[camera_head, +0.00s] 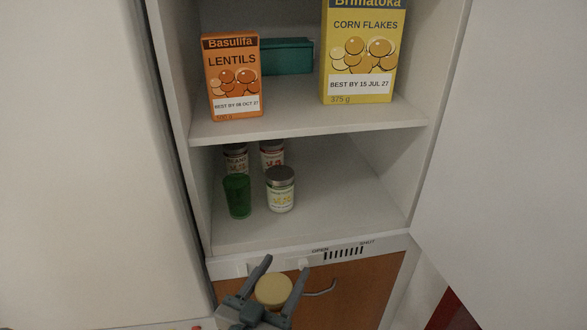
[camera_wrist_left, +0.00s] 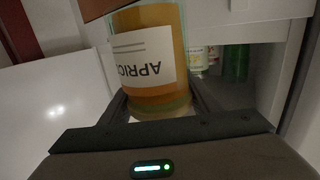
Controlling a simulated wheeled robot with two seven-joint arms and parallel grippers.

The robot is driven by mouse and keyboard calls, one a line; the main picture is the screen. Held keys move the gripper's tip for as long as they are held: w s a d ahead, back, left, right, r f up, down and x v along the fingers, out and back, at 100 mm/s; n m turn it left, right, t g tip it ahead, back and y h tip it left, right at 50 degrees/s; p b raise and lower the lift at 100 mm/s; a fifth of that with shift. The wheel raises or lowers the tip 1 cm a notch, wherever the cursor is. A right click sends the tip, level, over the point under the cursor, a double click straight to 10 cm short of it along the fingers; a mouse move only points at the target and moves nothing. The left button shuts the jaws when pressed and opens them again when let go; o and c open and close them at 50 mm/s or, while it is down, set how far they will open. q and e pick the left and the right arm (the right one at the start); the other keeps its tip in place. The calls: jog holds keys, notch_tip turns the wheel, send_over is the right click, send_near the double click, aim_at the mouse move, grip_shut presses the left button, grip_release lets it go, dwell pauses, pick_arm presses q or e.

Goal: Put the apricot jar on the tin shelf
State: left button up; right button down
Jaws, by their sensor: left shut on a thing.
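My left gripper (camera_head: 272,284) is at the bottom of the head view, in front of the cupboard and below the lower shelf's front edge. Its fingers are shut on the apricot jar, whose pale yellow round top (camera_head: 274,290) shows between them. In the left wrist view the jar (camera_wrist_left: 150,50) is amber, with a white label whose letters "APRIC" appear upside down. The lower shelf (camera_head: 330,205) holds a white-labelled jar with a grey lid (camera_head: 281,190), two more labelled containers behind, and a green glass (camera_head: 237,197). My right gripper is out of view.
The upper shelf (camera_head: 300,122) carries an orange lentils box (camera_head: 233,75), a yellow corn flakes box (camera_head: 362,55) and a teal box (camera_head: 287,56). The right part of the lower shelf is bare. An orange-brown front with a handle (camera_head: 322,289) is below; white panels flank the cupboard.

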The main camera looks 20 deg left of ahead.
pick_arm(q)
jog(key=w+d+r, duration=0.3)
jog(key=w+r, duration=0.5)
jog(key=w, duration=0.1)
jog(key=w+d+r, duration=0.3)
jog(key=w+r, duration=0.6)
jog(key=w, duration=0.1)
jog(key=shift+w+d, duration=0.25)
jog(key=shift+w, duration=0.1)
jog(key=w+a+f+p, duration=0.3)
jog(key=w+a+f, duration=0.2)
jog(key=w, duration=0.5)
notch_tip(320, 180, down, 2)
jog(key=shift+a, duration=0.4)
jog(key=shift+f, duration=0.1)
jog(key=shift+f+p, duration=0.7)
jog(key=shift+f, duration=1.2)
